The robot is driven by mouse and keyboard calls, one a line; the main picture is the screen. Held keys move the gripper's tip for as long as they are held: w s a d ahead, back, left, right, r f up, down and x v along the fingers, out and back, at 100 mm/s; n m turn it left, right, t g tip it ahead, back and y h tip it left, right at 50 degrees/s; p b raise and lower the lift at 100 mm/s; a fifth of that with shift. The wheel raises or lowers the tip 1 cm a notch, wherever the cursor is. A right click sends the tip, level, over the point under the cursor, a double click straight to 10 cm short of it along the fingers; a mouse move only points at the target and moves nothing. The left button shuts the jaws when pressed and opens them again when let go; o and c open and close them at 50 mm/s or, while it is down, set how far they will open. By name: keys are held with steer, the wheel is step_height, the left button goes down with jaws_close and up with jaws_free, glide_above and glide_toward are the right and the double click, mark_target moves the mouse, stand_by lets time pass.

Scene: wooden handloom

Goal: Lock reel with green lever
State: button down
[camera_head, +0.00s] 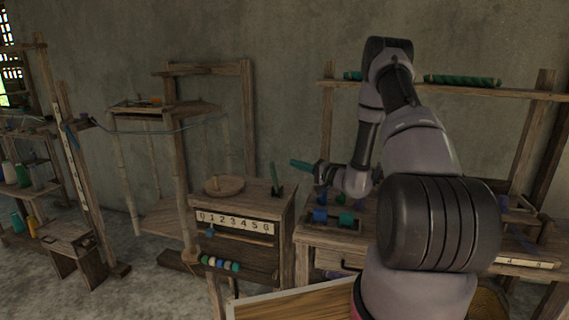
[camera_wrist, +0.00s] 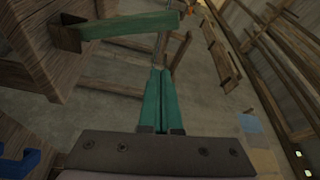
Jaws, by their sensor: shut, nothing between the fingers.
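The green lever (camera_head: 274,178) stands almost upright in a dark bracket at the right end of the top of a wooden cabinet. In the wrist view the lever (camera_wrist: 130,26) runs across the upper left, out of its wooden block. My gripper (camera_head: 293,162) has green fingers and points left, just right of the lever. In the wrist view my gripper (camera_wrist: 160,70) is shut and empty, its tips below the lever's free end with a visible gap. A round wooden disc (camera_head: 224,185) lies on the cabinet; I cannot tell whether it is the reel.
A workbench (camera_head: 330,236) with blue and green blocks stands under my arm. A shelf with a green roll (camera_head: 462,81) is behind. Open floor lies at the left.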

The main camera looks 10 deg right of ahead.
steer(key=shift+v, duration=1.8)
steer(key=shift+f, duration=0.1)
steer(key=s+a+r+n+g+y, duration=0.1)
steer(key=s+a+r+n+g, duration=0.2)
steer(key=s+a+r+g, duration=0.4)
steer(key=s+a+r+n+g+y, duration=0.1)
steer(key=s+a+r+n+g, duration=0.2)
steer(key=r, duration=0.5)
steer(key=s+a+r+g+h, duration=0.35)
steer(key=s+r, duration=0.25)
steer(key=s, duration=0.5)
steer(key=s+d+r+m+t+h, duration=0.1)
steer(key=s+d+r+t+h, duration=0.2)
steer(key=s, duration=0.3)
steer(key=s+d+r+m+t+h, duration=0.1)
steer(key=s+d+r+t+h, duration=0.2)
steer(key=s+d+r+h, duration=0.1)
steer(key=shift+s+d+r+m+h, duration=0.3)
steer(key=shift+s+r+h, duration=0.6)
steer(key=shift+s, duration=0.4)
